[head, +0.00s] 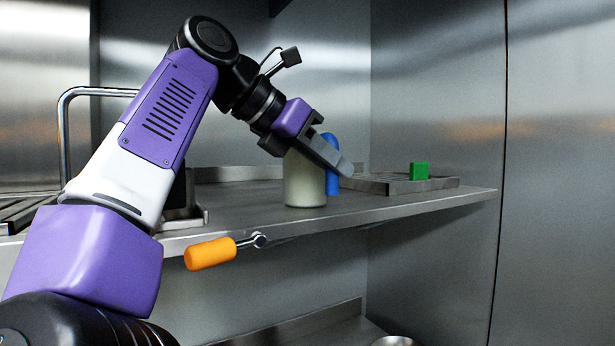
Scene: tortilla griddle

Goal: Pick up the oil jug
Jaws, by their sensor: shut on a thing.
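The oil jug (305,182) looks like a pale, cream-coloured cylinder. It stands upright on the metal counter, with its base at or very near the surface. A blue upright part (332,184) shows at its right side; I cannot tell whether it is the jug's handle or a separate thing. My gripper (322,152) reaches down from the upper left and is shut on the jug near its top. The fingers hide the jug's top.
A flat metal griddle (440,184) lies to the right, with a green block (419,171) on it. An orange handle (210,253) sticks out at the counter's front edge (400,211). A metal tap (62,130) stands at left. A steel wall closes the right side.

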